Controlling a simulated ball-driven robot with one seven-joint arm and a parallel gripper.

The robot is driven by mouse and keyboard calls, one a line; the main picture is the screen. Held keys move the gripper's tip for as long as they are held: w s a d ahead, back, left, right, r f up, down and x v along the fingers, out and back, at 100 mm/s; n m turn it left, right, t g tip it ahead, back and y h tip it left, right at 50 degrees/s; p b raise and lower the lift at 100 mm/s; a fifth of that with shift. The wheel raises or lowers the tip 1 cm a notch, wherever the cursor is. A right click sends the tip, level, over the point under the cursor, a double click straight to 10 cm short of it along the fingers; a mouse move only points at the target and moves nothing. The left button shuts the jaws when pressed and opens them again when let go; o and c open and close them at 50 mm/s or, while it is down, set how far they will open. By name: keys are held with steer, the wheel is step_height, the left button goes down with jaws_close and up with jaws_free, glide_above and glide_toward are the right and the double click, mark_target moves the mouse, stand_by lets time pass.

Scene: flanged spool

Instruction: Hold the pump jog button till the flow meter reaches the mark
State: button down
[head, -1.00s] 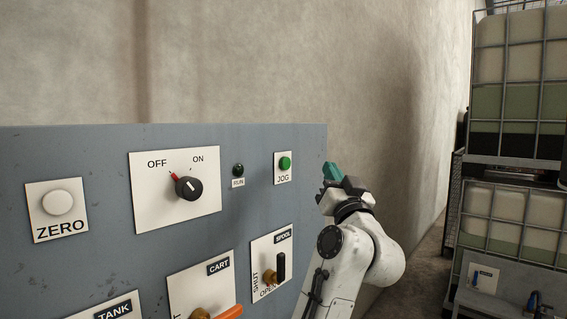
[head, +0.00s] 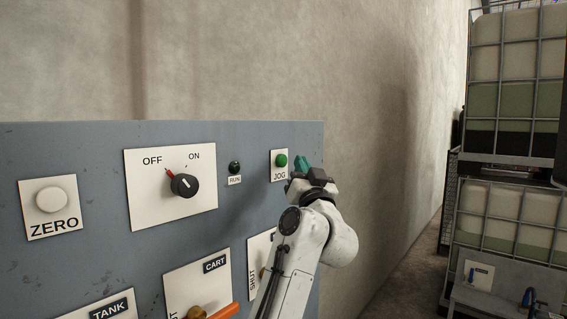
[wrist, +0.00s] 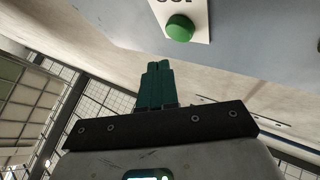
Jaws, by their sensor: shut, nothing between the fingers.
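The green jog button (head: 281,160) sits on a white plate marked JOG at the upper right of the grey panel. It also shows in the wrist view (wrist: 180,28), at the top, above and right of the fingertips. My gripper (head: 300,162) is shut and empty, with its teal fingers together, just right of the button in the head view. In the wrist view the fingertips (wrist: 157,68) appear apart from the button. The RUN lamp (head: 235,167) left of the button looks dark. No flow meter is in view.
The panel (head: 90,165) also bears a white ZERO button (head: 52,200), an OFF/ON knob (head: 184,185) and CART and TANK valve plates below, with an orange handle (head: 222,312). A concrete wall (head: 370,100) stands behind. Caged liquid containers (head: 505,200) stand at the right.

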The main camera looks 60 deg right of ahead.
mark_target(286, 155)
steer(key=shift+w+d, duration=0.2)
steer(key=shift+w, duration=0.75)
steer(key=shift+w, duration=0.15)
stand_by(1.3)
steer(key=shift+w+d, duration=0.1)
steer(key=shift+w, duration=0.1)
steer(key=shift+w+d, duration=0.1)
steer(key=shift+w, duration=0.45)
stand_by(4.8)
